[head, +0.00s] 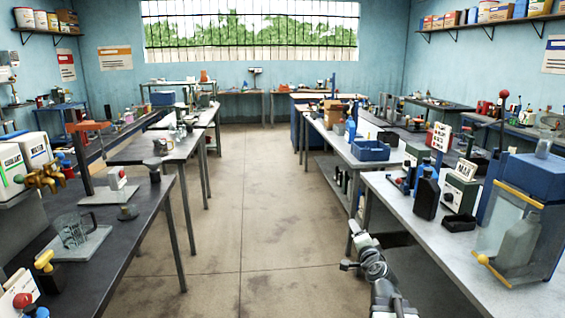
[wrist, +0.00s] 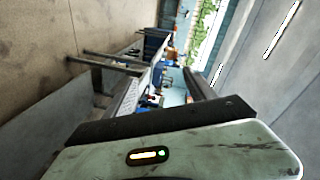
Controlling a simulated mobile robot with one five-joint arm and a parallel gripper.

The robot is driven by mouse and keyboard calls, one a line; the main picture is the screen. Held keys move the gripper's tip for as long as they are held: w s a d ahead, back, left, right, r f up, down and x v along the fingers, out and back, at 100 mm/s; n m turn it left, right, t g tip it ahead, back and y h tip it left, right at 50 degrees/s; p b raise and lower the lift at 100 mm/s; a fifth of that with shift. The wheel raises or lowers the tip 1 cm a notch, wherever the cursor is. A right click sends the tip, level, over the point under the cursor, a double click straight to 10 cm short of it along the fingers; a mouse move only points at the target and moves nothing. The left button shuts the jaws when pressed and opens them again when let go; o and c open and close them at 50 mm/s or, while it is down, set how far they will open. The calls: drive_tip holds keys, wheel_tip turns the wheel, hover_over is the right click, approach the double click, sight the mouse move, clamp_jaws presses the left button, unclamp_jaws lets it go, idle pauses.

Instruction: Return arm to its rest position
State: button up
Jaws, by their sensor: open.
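My gripper (head: 356,250) shows low in the head view, right of centre, over the aisle beside the right-hand bench. It is open, and I see nothing held in it. My arm runs down from it to the bottom edge. In the wrist view, the picture is turned on its side. A pale green housing with a small lit indicator fills the bottom there, with a dark bar above it.
The right bench (head: 402,195) is close beside my arm and carries a black bottle (head: 427,196) and a grey bottle (head: 519,241).

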drive_tip(key=s+a+f+n+g+y+p, duration=0.1)
drive_tip(key=s+a+f+n+g+y, duration=0.15)
drive_tip(key=a, duration=0.45)
drive_tip(key=s+a+f+n+g+y+p, duration=0.1)
drive_tip(key=s+a+f+n+g, duration=0.1)
drive_tip(key=a+f+n+g, duration=0.3)
drive_tip(key=s+a+f+n+y+p, duration=0.1)
drive_tip(key=s+a+n, duration=0.15)
drive_tip(key=a, duration=0.55)
drive_tip(key=s+d+f+n+g+h, duration=0.2)
drive_tip(key=s+d+f+g, duration=0.1)
drive_tip(key=s, duration=0.5)
drive_tip(key=s+d+f+n+g+h, duration=0.1)
drive_tip(key=s+d+f+g, duration=0.3)
drive_tip(key=s, duration=0.4)
drive_tip(key=shift+d+f+n+g+h, duration=0.15)
drive_tip(key=shift+f+n+g+h, duration=0.3)
drive_tip(key=shift+f+g, duration=0.45)
